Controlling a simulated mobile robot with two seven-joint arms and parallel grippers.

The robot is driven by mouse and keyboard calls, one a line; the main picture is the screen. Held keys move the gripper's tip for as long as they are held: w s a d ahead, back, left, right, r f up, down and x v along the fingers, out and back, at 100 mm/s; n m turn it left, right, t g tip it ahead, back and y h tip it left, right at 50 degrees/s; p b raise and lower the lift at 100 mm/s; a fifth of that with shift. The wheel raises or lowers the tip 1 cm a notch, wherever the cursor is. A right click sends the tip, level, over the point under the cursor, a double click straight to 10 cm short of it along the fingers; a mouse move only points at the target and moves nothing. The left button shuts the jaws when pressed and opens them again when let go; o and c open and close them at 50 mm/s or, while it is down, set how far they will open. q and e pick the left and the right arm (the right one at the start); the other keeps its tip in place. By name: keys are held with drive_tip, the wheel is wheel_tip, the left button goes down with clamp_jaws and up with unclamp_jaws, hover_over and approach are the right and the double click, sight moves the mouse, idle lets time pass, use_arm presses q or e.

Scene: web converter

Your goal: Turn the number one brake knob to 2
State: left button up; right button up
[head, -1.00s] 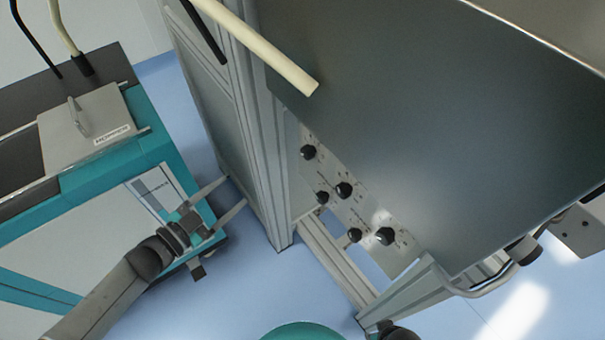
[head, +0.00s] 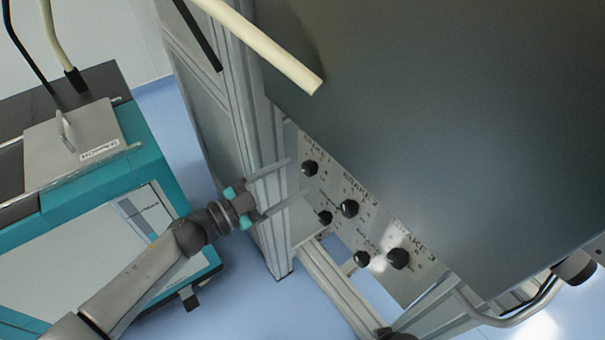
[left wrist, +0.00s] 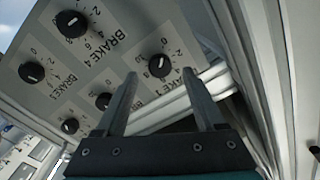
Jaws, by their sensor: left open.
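My left gripper (head: 299,176) is open and empty, its two fingers pointing at the knob panel (head: 336,232). The black upper knob (head: 310,168), above the one labelled BRAKE 2 (head: 348,208), is just beyond the fingertips. In the left wrist view, a black knob with a white pointer and numbered scale (left wrist: 160,66) appears between the open fingers (left wrist: 160,74), apart from them. My right gripper is out of view.
Other black knobs sit close by, including the BRAKE 3 knob (head: 398,258) and a smaller knob (head: 325,218). A metal frame post (head: 262,200) stands beside the panel. A large grey plate (head: 440,120) overhangs it. A teal-and-white machine (head: 90,255) stands at left.

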sight(305, 171)
use_arm(q)
drive_tip(key=shift+b+x, duration=0.35)
drive_tip(key=shift+x, duration=1.65)
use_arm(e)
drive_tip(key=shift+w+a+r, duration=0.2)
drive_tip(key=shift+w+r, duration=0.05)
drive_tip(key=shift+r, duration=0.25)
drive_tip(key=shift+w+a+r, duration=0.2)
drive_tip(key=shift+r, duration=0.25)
use_arm(q)
clamp_jaws()
